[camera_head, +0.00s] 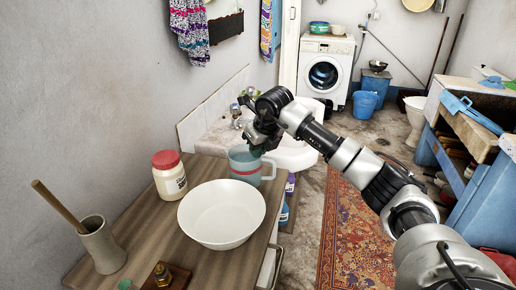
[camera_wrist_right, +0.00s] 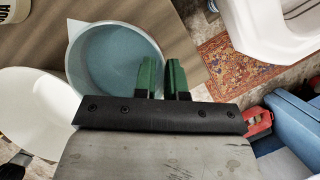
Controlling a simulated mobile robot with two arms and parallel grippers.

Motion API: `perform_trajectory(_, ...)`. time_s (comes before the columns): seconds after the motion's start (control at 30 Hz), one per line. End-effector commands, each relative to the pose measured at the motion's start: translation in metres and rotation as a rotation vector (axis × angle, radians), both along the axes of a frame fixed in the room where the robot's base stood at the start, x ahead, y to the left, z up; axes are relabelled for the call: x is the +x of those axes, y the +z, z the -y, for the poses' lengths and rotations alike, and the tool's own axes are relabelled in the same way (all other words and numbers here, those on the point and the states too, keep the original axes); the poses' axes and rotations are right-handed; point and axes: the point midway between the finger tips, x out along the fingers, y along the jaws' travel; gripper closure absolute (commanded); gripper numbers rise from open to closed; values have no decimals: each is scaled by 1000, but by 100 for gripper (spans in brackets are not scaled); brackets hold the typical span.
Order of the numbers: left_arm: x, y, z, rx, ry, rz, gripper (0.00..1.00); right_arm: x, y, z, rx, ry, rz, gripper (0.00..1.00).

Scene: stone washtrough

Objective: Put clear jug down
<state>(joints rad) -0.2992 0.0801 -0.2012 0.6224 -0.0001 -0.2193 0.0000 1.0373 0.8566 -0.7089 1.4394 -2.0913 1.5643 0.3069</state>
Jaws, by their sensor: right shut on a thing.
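The clear jug (camera_head: 243,168) is bluish and see-through with a red band. In the head view it is upright at the far right corner of the wooden counter, behind the white bowl. My right gripper (camera_head: 262,140) is at its right side, near the rim. In the right wrist view I look down into the jug (camera_wrist_right: 115,62), and the green fingers of the gripper (camera_wrist_right: 163,78) are at its right edge, closed on it. I cannot tell whether the jug's base touches the counter. My left gripper is not in view.
The white bowl (camera_head: 221,213) stands close in front of the jug. A red-lidded jar (camera_head: 169,176) is to the left. A wooden-handled pot (camera_head: 101,244) is at the front left. The sink (camera_head: 290,150) lies just behind. Bare counter (camera_head: 150,232) shows left of the bowl.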

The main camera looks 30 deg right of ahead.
Motion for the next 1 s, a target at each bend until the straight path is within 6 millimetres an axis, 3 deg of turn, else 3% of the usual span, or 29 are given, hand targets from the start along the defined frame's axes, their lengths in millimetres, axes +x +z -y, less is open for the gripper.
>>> perform_trajectory(0.3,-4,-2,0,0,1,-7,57,1,-1,0,1,0,5,100)
perform_trajectory(0.33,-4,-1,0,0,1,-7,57,0,-2,0,0,0,2,86)
perform_trajectory(0.5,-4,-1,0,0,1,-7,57,0,-2,0,0,0,1,63)
perform_trajectory(0.83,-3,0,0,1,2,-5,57,0,4,0,0,0,3,63)
perform_trajectory(1.0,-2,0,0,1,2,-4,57,-10,29,2,-2,-1,6,63)
